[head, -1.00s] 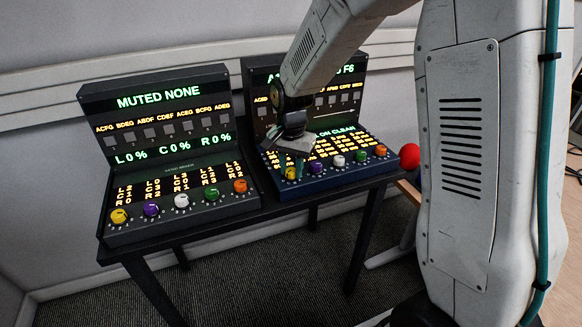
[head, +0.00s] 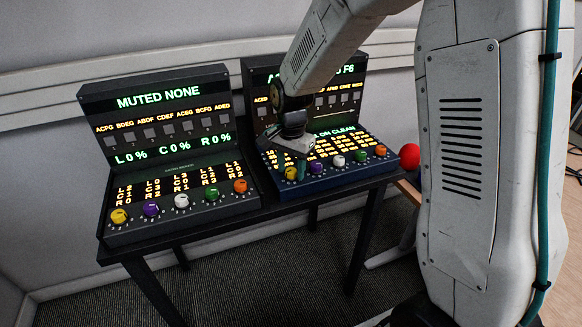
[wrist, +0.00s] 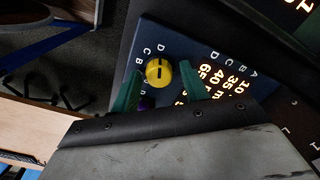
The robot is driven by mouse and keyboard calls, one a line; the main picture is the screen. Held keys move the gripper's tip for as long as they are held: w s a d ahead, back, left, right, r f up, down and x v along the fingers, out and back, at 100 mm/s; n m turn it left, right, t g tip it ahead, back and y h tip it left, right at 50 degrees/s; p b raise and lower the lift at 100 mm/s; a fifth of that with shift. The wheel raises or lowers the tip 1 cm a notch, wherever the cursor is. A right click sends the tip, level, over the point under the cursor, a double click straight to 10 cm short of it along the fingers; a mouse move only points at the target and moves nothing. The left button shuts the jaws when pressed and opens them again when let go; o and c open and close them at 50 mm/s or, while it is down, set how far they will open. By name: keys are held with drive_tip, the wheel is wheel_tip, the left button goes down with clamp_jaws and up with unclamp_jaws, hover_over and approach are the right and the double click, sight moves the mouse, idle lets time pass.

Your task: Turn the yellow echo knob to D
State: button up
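The yellow echo knob (wrist: 158,71) sits at the corner of the dark blue right-hand panel, and its dark pointer line runs roughly up and down in the wrist view. Letters, including D, C and B, are printed beside it. My gripper (wrist: 161,68) is open, with one green fingertip on each side of the knob and a small gap visible on both sides. In the head view my gripper (head: 299,168) is low over the left end of this panel, and the yellow knob (head: 290,173) shows just beside the fingers.
A purple knob (wrist: 147,103) is partly hidden behind my gripper. White (head: 338,160), green (head: 361,156) and orange (head: 380,151) knobs continue along the row. A second panel (head: 180,160) with its own yellow knob (head: 119,216) stands to the left. A red ball-shaped thing (head: 409,156) is at right.

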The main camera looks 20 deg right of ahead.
sight(291, 170)
wheel_tip(291, 170, up, 8)
drive_tip(key=shift+f, duration=0.1)
idle(0.6)
idle(0.3)
drive_tip(key=shift+s+n, duration=0.1)
drive_tip(key=shift+n, duration=0.3)
drive_tip(key=s+d+r+n, duration=0.1)
drive_tip(key=s+r+n, duration=0.2)
drive_tip(key=s, duration=0.7)
drive_tip(key=s+d+r+n+t, duration=0.1)
drive_tip(key=s+r+n, duration=0.2)
drive_tip(key=s, duration=0.7)
drive_tip(key=s+d+r+n, duration=0.1)
drive_tip(key=s+r+n, duration=0.2)
drive_tip(key=s, duration=0.7)
drive_tip(key=shift+n, duration=0.6)
